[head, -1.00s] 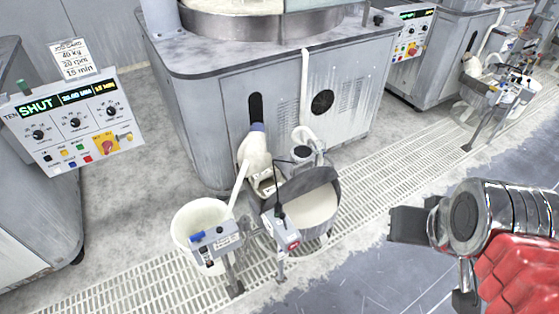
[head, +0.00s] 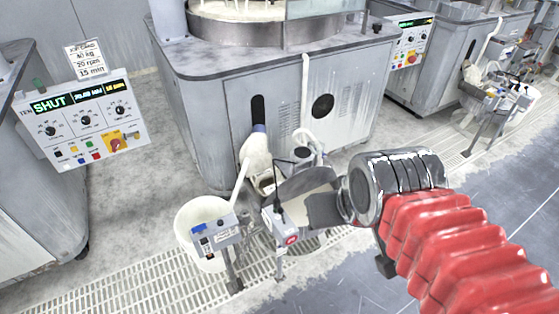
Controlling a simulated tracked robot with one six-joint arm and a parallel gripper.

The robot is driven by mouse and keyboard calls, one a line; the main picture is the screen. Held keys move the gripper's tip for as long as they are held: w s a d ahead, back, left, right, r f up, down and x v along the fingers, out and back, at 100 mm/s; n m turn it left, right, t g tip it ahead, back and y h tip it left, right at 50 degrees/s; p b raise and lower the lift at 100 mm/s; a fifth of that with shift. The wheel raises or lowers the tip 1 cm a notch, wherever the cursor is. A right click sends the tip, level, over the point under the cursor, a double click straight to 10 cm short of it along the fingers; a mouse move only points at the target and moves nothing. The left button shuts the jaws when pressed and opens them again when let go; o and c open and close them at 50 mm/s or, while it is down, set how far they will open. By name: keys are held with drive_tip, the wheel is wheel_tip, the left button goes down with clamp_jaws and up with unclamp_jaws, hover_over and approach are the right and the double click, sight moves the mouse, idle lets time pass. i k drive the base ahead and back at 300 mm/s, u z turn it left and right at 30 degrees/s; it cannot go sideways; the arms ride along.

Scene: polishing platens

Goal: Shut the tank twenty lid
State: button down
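A round tank (head: 306,241) stands on the floor grating in front of the middle grey machine, presumably tank twenty; I cannot read a number on it. Its dark grey lid (head: 303,182) is raised and tilted at the back of the mouth, with pale liquid partly showing below. My gripper (head: 352,238) is in front of the tank's right side in the head view. Its two grey fingers are apart, with nothing seen between them. One finger covers part of the tank's mouth; I cannot tell whether it touches the tank or lid.
A small switch box (head: 282,226) on a post stands before the tank. A white bucket (head: 190,222) with another box (head: 214,235) is to its left. A pale spout (head: 256,155) and a hose are behind. The left panel (head: 82,125) reads SHUT. Blue-grey floor is clear at right.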

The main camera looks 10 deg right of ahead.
sight(302, 183)
drive_tip(key=u, duration=0.3)
drive_tip(key=i, duration=1)
drive_tip(key=u, duration=0.05)
